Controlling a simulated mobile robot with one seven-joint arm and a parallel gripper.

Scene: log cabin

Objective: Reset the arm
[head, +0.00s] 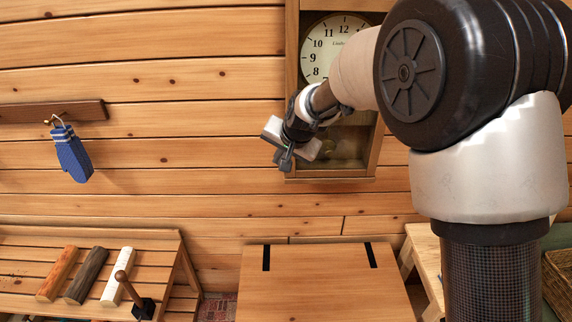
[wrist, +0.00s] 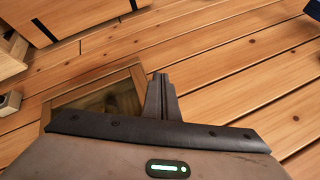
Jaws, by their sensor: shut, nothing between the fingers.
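My gripper (head: 286,160) is at the end of my arm, in front of the lower part of a wall clock (head: 291,110) in the head view. In the wrist view my gripper (wrist: 160,78) shows its dark fingers together, with nothing between them. The arm reaches from the right of the head view and hides part of the clock face and case. I cannot tell the exact gap between the gripper and the clock.
A blue mitten (head: 72,155) hangs from a wall rack (head: 25,112) at left. A slatted bench (head: 30,240) holds orange, dark and white pieces and a dark stand with a knobbed rod (head: 133,295).

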